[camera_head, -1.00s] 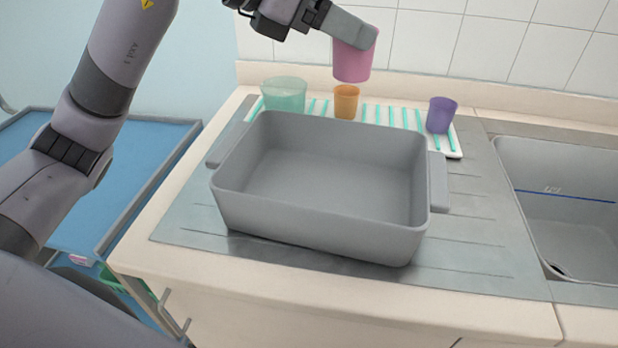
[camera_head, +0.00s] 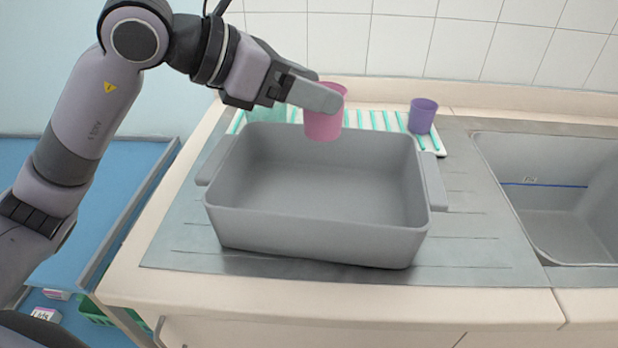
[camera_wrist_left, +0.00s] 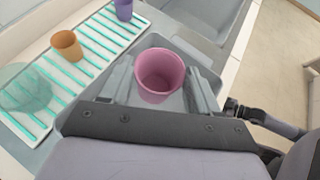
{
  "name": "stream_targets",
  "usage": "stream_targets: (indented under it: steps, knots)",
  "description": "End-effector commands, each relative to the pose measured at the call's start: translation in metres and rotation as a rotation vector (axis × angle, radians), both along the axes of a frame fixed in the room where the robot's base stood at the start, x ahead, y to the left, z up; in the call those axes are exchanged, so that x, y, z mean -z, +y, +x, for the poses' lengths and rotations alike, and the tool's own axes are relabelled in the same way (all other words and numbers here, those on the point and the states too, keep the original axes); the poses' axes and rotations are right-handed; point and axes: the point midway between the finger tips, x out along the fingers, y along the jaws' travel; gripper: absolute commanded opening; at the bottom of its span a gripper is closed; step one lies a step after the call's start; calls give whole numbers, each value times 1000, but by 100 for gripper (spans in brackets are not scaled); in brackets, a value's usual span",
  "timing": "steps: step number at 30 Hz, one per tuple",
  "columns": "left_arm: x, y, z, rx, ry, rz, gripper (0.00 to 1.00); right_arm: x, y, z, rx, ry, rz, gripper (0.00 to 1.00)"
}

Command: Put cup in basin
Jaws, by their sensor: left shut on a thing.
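The pink cup (camera_head: 323,124) is upright in my left gripper (camera_head: 318,92), whose fingers are shut on it. In the head view it shows at the back wall of the grey basin (camera_head: 318,234). In the left wrist view the pink cup (camera_wrist_left: 160,74) sits between the two fingers, with the basin (camera_wrist_left: 70,120) behind and below it. The basin stands on the draining board and looks empty.
A sink (camera_head: 560,225) is at right. A blue-topped cart (camera_head: 70,190) is at left.

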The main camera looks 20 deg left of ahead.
Motion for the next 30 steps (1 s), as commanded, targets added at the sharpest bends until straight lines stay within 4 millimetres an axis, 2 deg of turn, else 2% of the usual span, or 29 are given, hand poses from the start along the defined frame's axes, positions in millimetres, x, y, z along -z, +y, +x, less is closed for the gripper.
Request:
stream_targets:
  steps: [1, 6, 12, 20, 27, 30]
  knots:
    - [14, 0, 0, 0, 5, 1, 33, 1, 0, 0, 1, 0, 1, 0]
    - [52, 0, 0, 0, 6, 0, 33, 1, 0, 1, 0, -1, 2, 0]
    - [89, 0, -1, 1, 4, 1, 33, 1, 1, 1, 0, -3, 4, 0]
    - [108, 0, 0, 1, 1, 0, 33, 0, 2, 2, 0, -5, 6, 0]
    - [139, 0, 0, 0, 3, 0, 33, 1, 2, 2, -1, -3, 6, 0]
    - [142, 0, 0, -1, -1, 0, 33, 1, 2, 2, -1, -2, 5, 0]
